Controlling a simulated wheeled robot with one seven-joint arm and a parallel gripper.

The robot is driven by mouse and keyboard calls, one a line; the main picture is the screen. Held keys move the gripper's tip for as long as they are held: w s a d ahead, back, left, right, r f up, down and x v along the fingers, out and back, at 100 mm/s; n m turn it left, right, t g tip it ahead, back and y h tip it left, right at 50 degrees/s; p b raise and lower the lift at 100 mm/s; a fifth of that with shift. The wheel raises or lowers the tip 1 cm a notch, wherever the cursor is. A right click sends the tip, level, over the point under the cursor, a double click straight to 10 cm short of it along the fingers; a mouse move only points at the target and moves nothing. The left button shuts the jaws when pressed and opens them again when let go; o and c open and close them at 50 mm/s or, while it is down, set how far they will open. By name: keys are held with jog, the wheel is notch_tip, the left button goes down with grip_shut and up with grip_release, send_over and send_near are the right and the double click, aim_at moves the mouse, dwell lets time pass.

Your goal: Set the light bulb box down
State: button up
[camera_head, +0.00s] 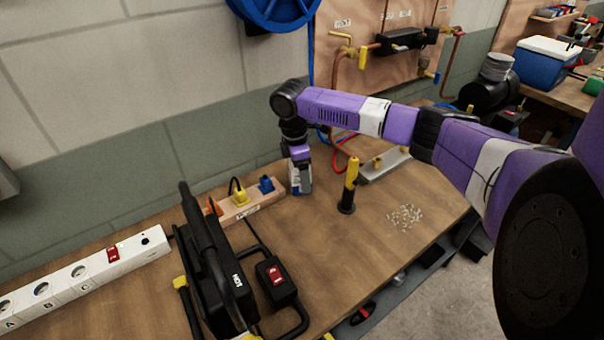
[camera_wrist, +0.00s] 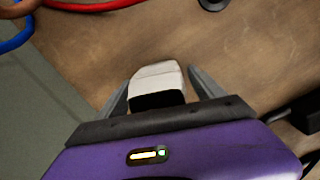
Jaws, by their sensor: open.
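The light bulb box (camera_head: 300,182) is a small white and blue carton standing upright on the wooden workbench, near the wall. My gripper (camera_head: 299,163) is directly above it, pointing down, with its fingers around the box's upper part. In the wrist view the white top of the box (camera_wrist: 157,83) shows between the two grey fingers of my gripper (camera_wrist: 158,92). The fingers are open, with a visible gap beside the box. The base of the box is partly hard to make out at this size.
A wooden block with coloured plugs (camera_head: 243,203) stands just left of the box. A yellow and black tool (camera_head: 349,186) stands upright to its right. Scattered small pieces (camera_head: 405,217) lie farther right. A black machine (camera_head: 214,265) and white power strip (camera_head: 82,281) occupy the left.

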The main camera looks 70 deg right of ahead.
jog(key=shift+r, duration=0.1)
notch_tip(320, 180, up, 8)
jog(key=b, duration=0.1)
jog(key=shift+w+a+f, duration=0.2)
jog(key=shift+w+a, duration=0.05)
jog(key=shift+w, duration=0.1)
dwell(0.4)
